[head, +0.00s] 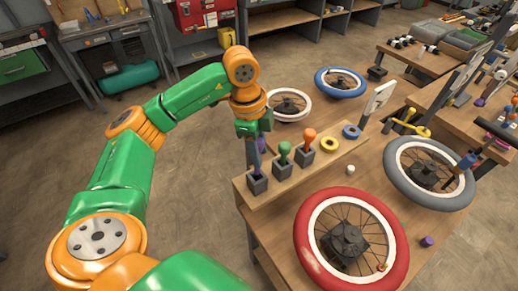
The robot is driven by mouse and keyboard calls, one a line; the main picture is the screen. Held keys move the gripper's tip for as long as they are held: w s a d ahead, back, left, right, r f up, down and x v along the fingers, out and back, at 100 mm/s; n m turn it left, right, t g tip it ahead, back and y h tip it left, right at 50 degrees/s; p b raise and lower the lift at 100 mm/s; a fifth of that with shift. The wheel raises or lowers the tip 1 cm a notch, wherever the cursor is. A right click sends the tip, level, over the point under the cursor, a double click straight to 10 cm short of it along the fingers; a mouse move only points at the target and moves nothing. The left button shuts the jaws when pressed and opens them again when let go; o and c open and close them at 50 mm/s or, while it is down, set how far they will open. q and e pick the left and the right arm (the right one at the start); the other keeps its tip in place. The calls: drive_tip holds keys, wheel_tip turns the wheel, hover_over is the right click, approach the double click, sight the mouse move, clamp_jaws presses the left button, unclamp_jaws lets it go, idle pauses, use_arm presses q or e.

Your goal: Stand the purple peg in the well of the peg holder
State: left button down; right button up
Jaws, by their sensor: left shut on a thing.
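My left gripper (254,150) points down over the left end of the peg holder (300,180). It is shut on the purple peg (259,166), which is partly hidden by the fingers. The peg is roughly upright, right above the leftmost dark block (257,186) of the holder. I cannot tell whether its lower end is inside that block's well. A green peg (284,150) and an orange peg (309,136) stand in the other two blocks. My right gripper is not in view.
A yellow ring (329,145) and a blue ring (352,131) lie right of the pegs. A red-tyred wheel (312,256) and a grey-tyred wheel (400,182) lie on the table. A purple piece (427,241) and a small white piece (350,169) lie near them.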

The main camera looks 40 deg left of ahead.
sight(260, 172)
use_arm(q)
drive_tip(key=shift+f+b, duration=2.6)
drive_tip(key=shift+f, duration=0.7)
drive_tip(key=shift+c, duration=2)
unclamp_jaws()
drive_tip(key=shift+r, duration=0.1)
drive_tip(key=r, duration=0.4)
drive_tip(key=a+r, duration=0.1)
drive_tip(key=r, duration=0.2)
drive_tip(key=shift+s, duration=0.25)
